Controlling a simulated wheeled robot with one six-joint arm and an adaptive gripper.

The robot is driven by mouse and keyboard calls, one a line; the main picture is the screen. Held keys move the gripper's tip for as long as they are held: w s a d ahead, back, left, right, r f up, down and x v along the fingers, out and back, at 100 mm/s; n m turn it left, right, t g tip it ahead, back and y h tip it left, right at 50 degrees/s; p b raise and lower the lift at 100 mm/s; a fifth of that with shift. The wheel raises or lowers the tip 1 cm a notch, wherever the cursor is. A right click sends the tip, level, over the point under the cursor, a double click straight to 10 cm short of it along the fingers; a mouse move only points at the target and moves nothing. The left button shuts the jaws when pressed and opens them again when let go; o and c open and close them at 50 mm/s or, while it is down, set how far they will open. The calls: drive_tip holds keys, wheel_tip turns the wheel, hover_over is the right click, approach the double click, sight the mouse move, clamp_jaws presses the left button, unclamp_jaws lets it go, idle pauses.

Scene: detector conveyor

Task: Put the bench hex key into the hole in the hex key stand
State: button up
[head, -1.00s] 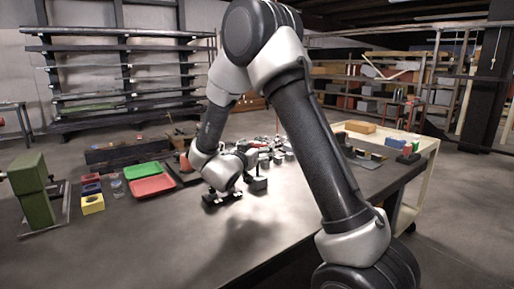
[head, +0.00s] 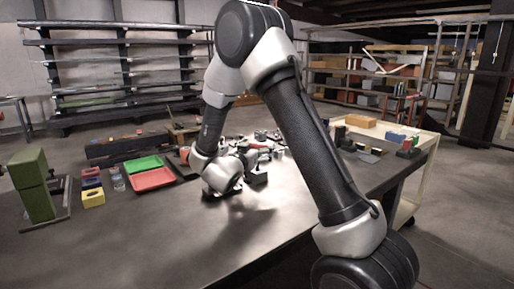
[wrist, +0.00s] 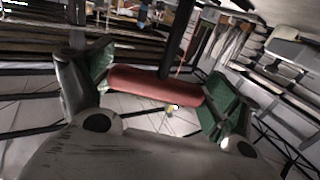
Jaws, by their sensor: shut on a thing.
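My gripper (wrist: 155,88) shows in the wrist view with its two green-padded fingers closed on a red cylindrical handle. A straight dark shaft (wrist: 182,38) rises from the handle towards the top of the picture, so this looks like a T-handled bench hex key (wrist: 140,82). In the head view, my gripper is low over the middle of the dark workbench (head: 130,225), mostly hidden by my wrist, and the key cannot be made out. I cannot pick out the hex key stand for certain. A small dark block (head: 258,178) stands just right of my wrist.
A green tray (head: 143,164), a red tray (head: 152,179) and a yellow block (head: 93,198) lie left of my wrist. A green machine (head: 33,185) stands at the left. Several small items crowd the bench behind my wrist. The front of the bench is clear.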

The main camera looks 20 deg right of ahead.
drive_tip(key=shift+f, duration=0.5)
drive_tip(key=o, duration=1.2)
drive_tip(key=v, duration=1.2)
